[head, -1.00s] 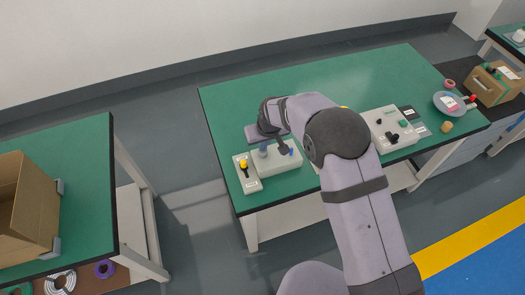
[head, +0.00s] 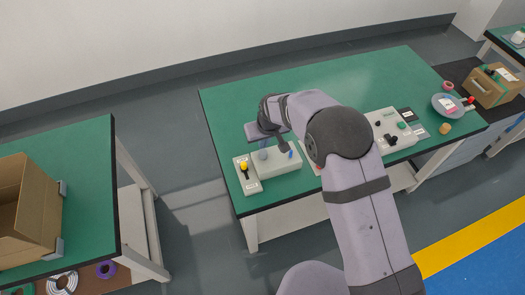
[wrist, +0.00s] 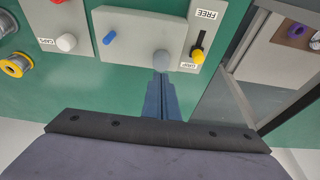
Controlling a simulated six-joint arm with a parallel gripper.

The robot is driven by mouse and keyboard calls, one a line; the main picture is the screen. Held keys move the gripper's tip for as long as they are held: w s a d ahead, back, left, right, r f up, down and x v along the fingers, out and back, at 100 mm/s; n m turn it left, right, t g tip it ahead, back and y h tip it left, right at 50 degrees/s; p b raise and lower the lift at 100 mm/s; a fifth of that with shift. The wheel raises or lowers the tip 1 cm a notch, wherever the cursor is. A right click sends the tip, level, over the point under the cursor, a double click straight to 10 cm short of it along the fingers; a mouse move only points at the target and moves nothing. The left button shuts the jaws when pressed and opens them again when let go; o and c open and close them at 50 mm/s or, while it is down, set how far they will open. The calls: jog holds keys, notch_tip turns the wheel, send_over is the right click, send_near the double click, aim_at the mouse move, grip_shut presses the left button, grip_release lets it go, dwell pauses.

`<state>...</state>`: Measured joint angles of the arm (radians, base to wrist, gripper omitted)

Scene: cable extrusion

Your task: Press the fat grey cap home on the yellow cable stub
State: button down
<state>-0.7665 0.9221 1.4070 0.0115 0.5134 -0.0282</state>
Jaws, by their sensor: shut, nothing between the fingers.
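The grey cap (wrist: 161,61) stands on the pale grey block (wrist: 131,60), next to a blue stub (wrist: 109,38). In the head view the cap (head: 263,155) sits near the left end of the block (head: 284,163). No yellow cable stub shows; whatever is under the cap is hidden. My gripper (wrist: 160,76) is shut and empty, its fingertips directly over the cap. In the head view my gripper (head: 262,147) points down at it. I cannot tell whether the tips touch the cap.
A lever plate (wrist: 206,25) marked FREE and GRIP stands beside the block; its yellow knob (wrist: 197,57) is at the GRIP end. A white cap (wrist: 66,42) on a CAPS plate and a yellow spool (wrist: 17,64) lie left. Green bench between is clear.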

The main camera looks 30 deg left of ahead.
aim_at(263, 153)
notch_tip(263, 153, up, 4)
jog(key=shift+r+p, duration=0.2)
jog(key=shift+p, duration=0.95)
jog(key=s+d+f+g+h, duration=0.2)
jog(key=s+d+f, duration=0.1)
jog(key=s+d, duration=0.5)
jog(key=s+d+f+g+h, duration=0.2)
jog(key=s+d, duration=0.5)
jog(key=d, duration=0.1)
jog(key=s+d+r+m, duration=0.1)
jog(key=s+d+r, duration=0.2)
jog(key=d, duration=0.2)
jog(key=s+d+r+m+g, duration=0.1)
jog(key=s+d+r+m, duration=0.15)
jog(key=d, duration=0.35)
jog(key=s+d+r+m, duration=0.1)
jog(key=s+d+r, duration=0.2)
jog(key=d, duration=0.2)
jog(key=w+d+r+m+t+y, duration=0.1)
jog(key=w+d+r+m+t, duration=0.1)
jog(key=w+d+r+m, duration=0.2)
jog(key=d+r, duration=0.2)
jog(key=d, duration=0.2)
jog(key=shift+t+y, duration=0.3)
